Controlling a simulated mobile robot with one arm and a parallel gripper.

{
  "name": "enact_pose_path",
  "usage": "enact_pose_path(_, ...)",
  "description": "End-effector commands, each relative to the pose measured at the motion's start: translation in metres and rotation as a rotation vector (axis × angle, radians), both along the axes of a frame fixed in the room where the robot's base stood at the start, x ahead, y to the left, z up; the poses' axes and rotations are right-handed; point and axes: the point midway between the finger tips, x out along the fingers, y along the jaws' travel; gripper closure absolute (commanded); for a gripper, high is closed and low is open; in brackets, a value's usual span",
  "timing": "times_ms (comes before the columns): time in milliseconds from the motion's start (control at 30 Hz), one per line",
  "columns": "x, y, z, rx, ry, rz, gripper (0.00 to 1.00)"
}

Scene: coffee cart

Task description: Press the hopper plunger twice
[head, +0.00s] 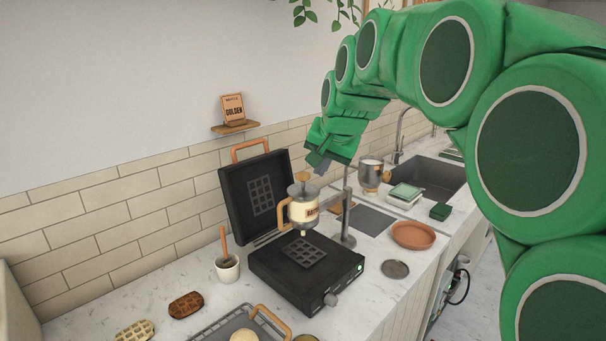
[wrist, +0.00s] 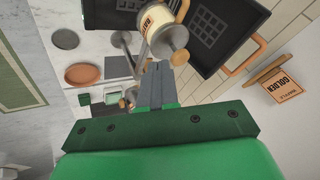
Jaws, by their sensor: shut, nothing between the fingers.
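The batter hopper (head: 304,211) has a cream labelled body, a grey lid and a wooden side handle. It is held on a stand above the open waffle iron (head: 285,270). Its plunger knob (head: 303,176) is tan and sticks up from the lid. The hopper (wrist: 156,24) and its knob (wrist: 179,57) also show in the wrist view. My gripper (head: 318,167) is shut and empty, close to the knob on its right and slightly higher in the head view. In the wrist view its fingertips (wrist: 158,68) are left of the knob, apparently apart from it.
The stand post (head: 347,210) rises right of the hopper. A metal pitcher (head: 370,175), a terracotta plate (head: 413,235) and the sink (head: 430,178) lie further right. A shelf (head: 235,127) is on the wall.

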Motion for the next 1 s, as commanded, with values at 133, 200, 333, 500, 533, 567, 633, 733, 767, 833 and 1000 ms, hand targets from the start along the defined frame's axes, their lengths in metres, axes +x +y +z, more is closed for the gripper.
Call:
enact_pose_path(133, 0.039, 0.014, 0.023, 0.051, -0.064, -0.030, 1.00)
enact_pose_path(200, 0.054, 0.019, 0.033, 0.074, -0.090, -0.044, 1.00)
enact_pose_path(333, 0.077, 0.028, 0.048, 0.111, -0.132, -0.065, 1.00)
enact_pose_path(500, 0.093, 0.034, 0.061, 0.140, -0.166, -0.081, 1.00)
enact_pose_path(533, 0.094, 0.034, 0.063, 0.143, -0.169, -0.082, 1.00)
enact_pose_path(567, 0.095, 0.034, 0.064, 0.145, -0.171, -0.083, 1.00)
enact_pose_path(633, 0.097, 0.035, 0.065, 0.148, -0.175, -0.085, 1.00)
enact_pose_path(733, 0.097, 0.035, 0.065, 0.148, -0.175, -0.086, 1.00)
enact_pose_path(767, 0.097, 0.035, 0.065, 0.148, -0.175, -0.086, 1.00)
enact_pose_path(833, 0.097, 0.035, 0.065, 0.148, -0.174, -0.086, 1.00)
enact_pose_path(1000, 0.097, 0.035, 0.064, 0.147, -0.173, -0.085, 1.00)
